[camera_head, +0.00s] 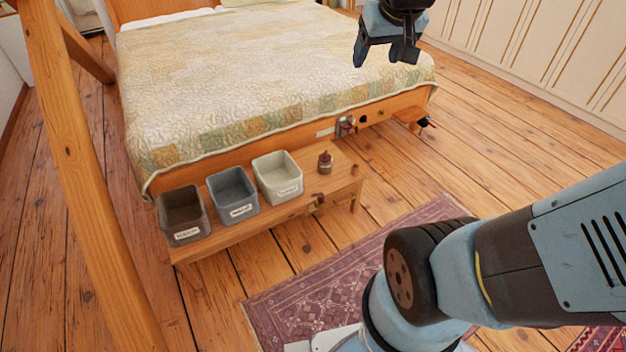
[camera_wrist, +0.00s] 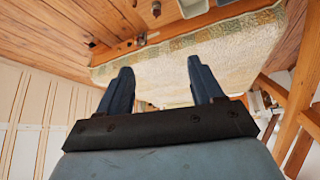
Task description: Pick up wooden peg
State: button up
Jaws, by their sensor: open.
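A small brown upright piece, which looks like the wooden peg (camera_head: 354,169), stands near the right end of the low wooden bench (camera_head: 300,205) in the head view. It is tiny there, so its shape is hard to tell. My gripper (camera_head: 386,58) is open and empty, high over the far right part of the bed and well away from the bench. In the wrist view my gripper (camera_wrist: 160,66) shows two spread fingers with nothing between them. I cannot make out the peg surely in the wrist view.
A dark bin (camera_head: 183,215), a blue-grey bin (camera_head: 233,194) and a pale bin (camera_head: 277,177) stand on the bench, left of a small dark jar (camera_head: 325,163). The bed (camera_head: 260,75) is behind. A timber post (camera_head: 85,160) rises at left. A patterned rug (camera_head: 320,275) lies in front.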

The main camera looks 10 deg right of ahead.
jog(key=w+d+f, duration=0.1)
jog(key=w+f, duration=0.2)
jog(key=w, duration=0.4)
jog(key=w+f, duration=0.3)
jog(key=w, duration=0.4)
jog(key=n+t+y, duration=0.2)
jog(key=t, duration=0.3)
send_over(322, 197)
jog(key=d, duration=0.3)
notch_tip(322, 197, down, 47)
jog(key=s+a+f+m+t, duration=0.1)
jog(key=s+f, duration=0.4)
jog(key=f, duration=0.6)
jog(key=s+a+f, duration=0.1)
jog(key=s+f, duration=0.5)
jog(key=f, duration=0.6)
jog(key=x, duration=0.8)
jog(key=shift+w+d+r, duration=0.15)
jog(key=shift+w+r, duration=0.1)
jog(key=shift+w, duration=0.15)
jog(key=shift+x, duration=2.55)
jog(key=shift+f, duration=0.15)
